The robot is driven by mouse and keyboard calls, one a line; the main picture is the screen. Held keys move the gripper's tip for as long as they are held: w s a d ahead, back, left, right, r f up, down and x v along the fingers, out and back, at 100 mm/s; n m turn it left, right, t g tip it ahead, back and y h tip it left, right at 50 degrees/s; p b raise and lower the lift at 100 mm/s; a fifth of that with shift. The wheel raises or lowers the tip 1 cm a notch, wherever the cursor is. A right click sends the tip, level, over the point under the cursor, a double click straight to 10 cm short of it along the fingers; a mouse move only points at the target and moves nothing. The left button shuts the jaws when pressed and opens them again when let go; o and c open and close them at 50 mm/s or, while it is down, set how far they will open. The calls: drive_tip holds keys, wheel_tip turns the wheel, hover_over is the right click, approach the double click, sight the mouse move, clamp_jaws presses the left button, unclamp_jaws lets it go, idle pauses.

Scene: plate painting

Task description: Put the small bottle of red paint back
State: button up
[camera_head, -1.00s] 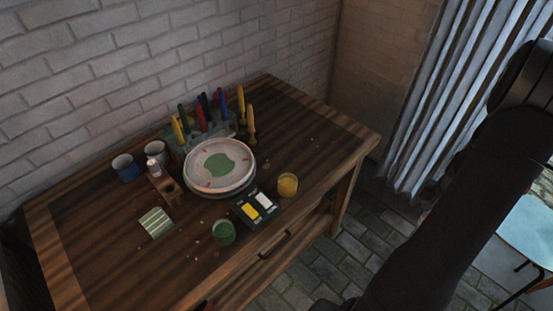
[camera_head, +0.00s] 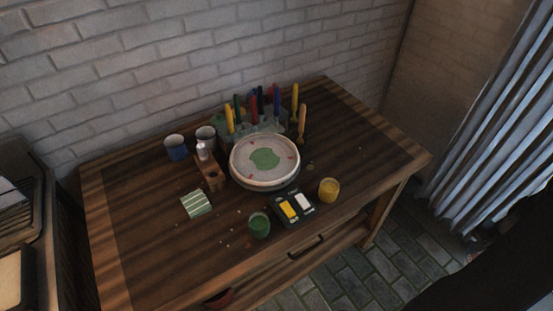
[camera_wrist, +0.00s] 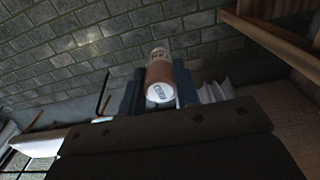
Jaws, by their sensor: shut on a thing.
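My gripper (camera_wrist: 160,88) is shut on a small bottle (camera_wrist: 161,74) in the wrist view. The bottle has a reddish-brown body and a pale round end with dark lettering facing the camera. It is held off any surface, with the brick floor behind it. In the head view, a small wooden bottle holder (camera_head: 213,180) stands on the table left of the plate. A white-capped bottle (camera_head: 203,151) stands at its back end, and a dark hole shows at its front. My gripper is not visible in the head view; only my dark arm fills the lower right.
The wooden table (camera_head: 140,245) also holds a painted plate (camera_head: 239,160), two cups (camera_head: 175,149), a striped cloth (camera_head: 196,204), a green jar (camera_head: 259,227), a yellow jar (camera_head: 328,189), a paint palette (camera_head: 280,211) and a stand of upright coloured tools (camera_head: 254,112). Its left front is mostly clear.

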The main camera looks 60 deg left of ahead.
drive_tip(key=shift+a, duration=0.1)
drive_tip(key=a+r+n, duration=0.2)
drive_tip(key=a+r, duration=0.1)
drive_tip(key=a, duration=0.8)
drive_tip(key=a+r+n, duration=0.2)
drive_tip(key=a, duration=1)
drive_tip(key=s+a+r+n, duration=0.25)
drive_tip(key=s+a, duration=0.25)
drive_tip(key=a, duration=0.4)
drive_tip(key=s+a+r+n, duration=0.25)
drive_tip(key=s+a, duration=0.35)
drive_tip(key=a, duration=0.4)
drive_tip(key=s+a+r+n, duration=0.2)
drive_tip(key=s+a+r, duration=0.1)
drive_tip(key=s+a, duration=0.5)
drive_tip(key=s+a+r+n, duration=0.25)
drive_tip(key=s+a, duration=0.35)
drive_tip(key=s, duration=0.5)
drive_tip(key=s+a+r+n, duration=0.2)
drive_tip(key=s+a, duration=0.1)
drive_tip(key=s, duration=0.8)
drive_tip(key=s+a+r+n, duration=0.1)
drive_tip(key=s+a+n, duration=0.2)
drive_tip(key=s, duration=0.7)
drive_tip(key=shift+s+a+f, duration=0.1)
drive_tip(key=shift+f, duration=2.2)
drive_tip(key=shift+f, duration=0.1)
